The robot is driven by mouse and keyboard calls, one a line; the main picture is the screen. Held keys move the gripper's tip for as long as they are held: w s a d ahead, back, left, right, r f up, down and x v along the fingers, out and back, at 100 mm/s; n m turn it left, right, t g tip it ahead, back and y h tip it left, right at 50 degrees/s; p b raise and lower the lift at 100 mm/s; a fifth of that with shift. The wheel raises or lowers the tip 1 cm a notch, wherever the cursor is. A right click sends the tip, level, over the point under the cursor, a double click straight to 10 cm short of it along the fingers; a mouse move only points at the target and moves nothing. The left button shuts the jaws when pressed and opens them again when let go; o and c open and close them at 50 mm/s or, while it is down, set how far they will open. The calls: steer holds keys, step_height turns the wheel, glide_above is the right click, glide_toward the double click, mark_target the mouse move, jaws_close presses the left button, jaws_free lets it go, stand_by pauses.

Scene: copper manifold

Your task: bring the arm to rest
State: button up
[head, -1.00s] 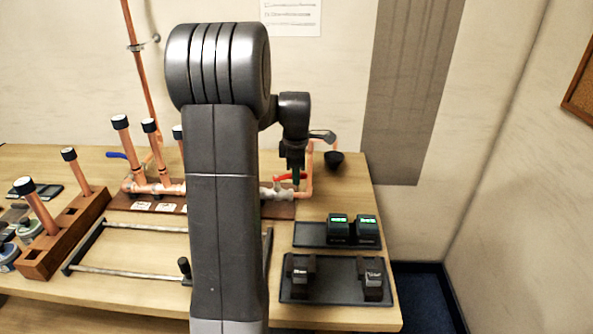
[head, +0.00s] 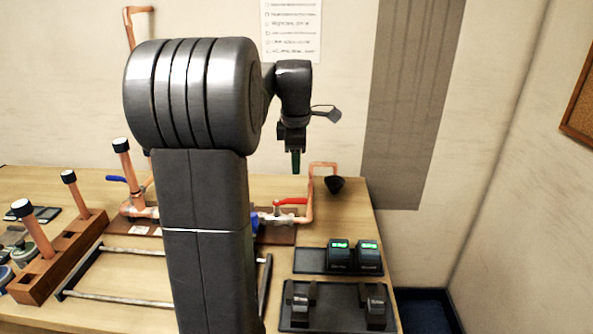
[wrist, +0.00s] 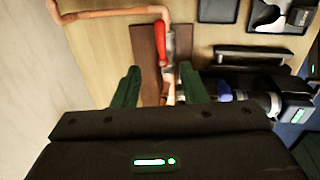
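My gripper (head: 296,162) hangs pointing down in the head view, raised above the right end of the copper manifold, clear of it. In the wrist view its two green fingers (wrist: 160,88) are apart, with nothing held between them. Below and beyond them lie the manifold's wooden board (wrist: 146,50) and a red valve handle (wrist: 160,42). The red handle (head: 291,201) also shows in the head view, at the manifold's right end. My arm hides the middle of the manifold.
A black cup (head: 334,184) hangs near the pipe's right end. Two dark trays at right hold black units with green displays (head: 340,254) and other black pieces (head: 376,305). A wooden rack (head: 35,286) with capped copper tubes and a metal-railed frame (head: 115,297) stand at left.

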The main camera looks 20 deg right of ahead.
mark_target(297, 199)
steer(key=shift+r, duration=0.2)
steer(key=f, duration=0.4)
steer(key=w+f, duration=0.1)
steer(key=f, duration=0.4)
steer(key=w+d+f+p, duration=0.1)
steer(key=f, duration=0.3)
steer(key=shift+w+f, duration=0.15)
steer(key=shift+f, duration=0.15)
steer(key=shift+r, duration=0.1)
step_height(297, 199, up, 13)
steer(key=s+a+b, duration=0.1)
steer(key=s, duration=0.1)
steer(key=f, duration=0.4)
steer(key=w+f, duration=0.1)
steer(key=f, duration=0.4)
steer(key=w+d+f+p, duration=0.1)
steer(key=f, duration=0.3)
steer(key=shift+f, duration=0.25)
steer(key=shift+s+a+r+m+b, duration=0.15)
steer(key=shift+s+m+b, duration=0.1)
steer(key=shift+m, duration=0.35)
steer(key=shift+s+a+f+m+b, duration=0.1)
steer(key=shift+s+a+m+b, duration=0.1)
steer(key=shift+m, duration=0.4)
